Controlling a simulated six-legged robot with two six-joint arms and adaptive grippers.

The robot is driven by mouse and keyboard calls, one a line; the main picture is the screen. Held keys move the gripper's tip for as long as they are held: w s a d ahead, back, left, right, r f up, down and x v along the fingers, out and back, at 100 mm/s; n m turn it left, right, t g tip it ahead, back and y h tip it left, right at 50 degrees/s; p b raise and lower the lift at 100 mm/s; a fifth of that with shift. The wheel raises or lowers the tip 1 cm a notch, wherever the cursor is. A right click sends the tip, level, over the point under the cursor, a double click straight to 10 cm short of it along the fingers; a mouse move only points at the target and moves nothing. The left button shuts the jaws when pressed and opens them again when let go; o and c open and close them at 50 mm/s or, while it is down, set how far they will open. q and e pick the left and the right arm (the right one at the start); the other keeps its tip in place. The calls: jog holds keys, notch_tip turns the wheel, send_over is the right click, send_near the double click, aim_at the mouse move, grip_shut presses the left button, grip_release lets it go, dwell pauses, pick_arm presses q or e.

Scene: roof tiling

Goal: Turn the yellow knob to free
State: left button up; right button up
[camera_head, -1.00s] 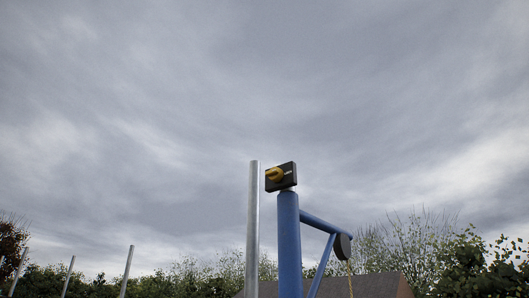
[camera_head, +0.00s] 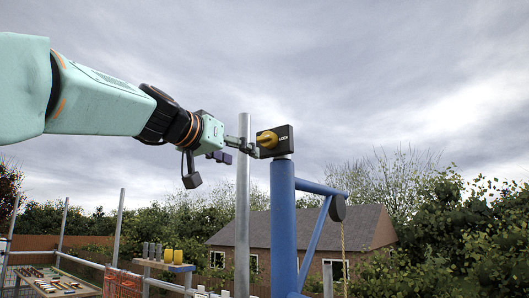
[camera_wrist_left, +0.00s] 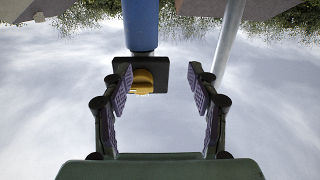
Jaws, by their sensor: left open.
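The yellow knob (camera_head: 267,139) sits on the face of a black box (camera_head: 284,141) on top of a blue post (camera_head: 284,220). My left gripper (camera_head: 250,145) has come in from the left and is just in front of the knob. In the left wrist view, its two fingers (camera_wrist_left: 160,85) are spread wide and empty. The label on the box is too small to read surely. My right gripper is not in view.
A grey metal pole (camera_head: 242,200) stands upright just left of the blue post, close by my left gripper. A blue arm with a dark pulley (camera_head: 338,208) and rope juts right from the post. A bench with tools (camera_head: 60,283) is at the lower left.

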aim_at(263, 135)
pick_arm(q)
jog(key=s+r+m+h, duration=0.1)
jog(key=s+r, duration=0.2)
jog(key=r, duration=0.2)
jog(key=shift+s+d+r+p+x, duration=0.15)
jog(key=shift+p+x, duration=0.75)
jog(key=shift+x, duration=0.55)
jog(key=shift+s+d+p+x, duration=0.15)
jog(key=shift+p+x, duration=0.8)
jog(key=shift+x, duration=0.5)
jog(key=shift+d+r+p+x, duration=0.15)
jog(key=shift+p+x, duration=0.75)
jog(key=shift+x, duration=0.55)
jog(key=shift+s+a, duration=0.2)
jog(key=shift+a, duration=0.1)
jog(key=c, duration=1.2)
jog(key=shift+o, duration=0.2)
